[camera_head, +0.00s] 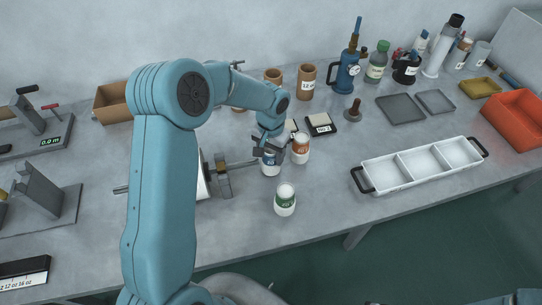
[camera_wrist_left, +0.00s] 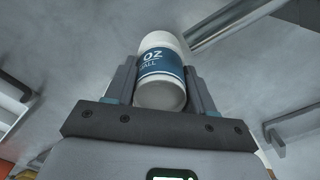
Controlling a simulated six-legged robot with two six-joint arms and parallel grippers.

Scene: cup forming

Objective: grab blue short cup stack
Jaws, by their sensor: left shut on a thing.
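The blue short cup stack (camera_head: 270,167) is white with a blue label band. In the head view it stands upright on the table under my left gripper (camera_head: 269,149), which partly hides its upper part. In the left wrist view the blue-labelled stack (camera_wrist_left: 162,72) sits between the two fingers of my left gripper (camera_wrist_left: 162,85). The fingers are shut on it from both sides. I cannot tell whether it is lifted off the table. My right gripper is in neither view.
A stack with an orange label (camera_head: 301,149) stands close on the right of the blue one. A green-labelled stack (camera_head: 285,201) stands nearer the front edge. A white three-part tray (camera_head: 422,163) is to the right.

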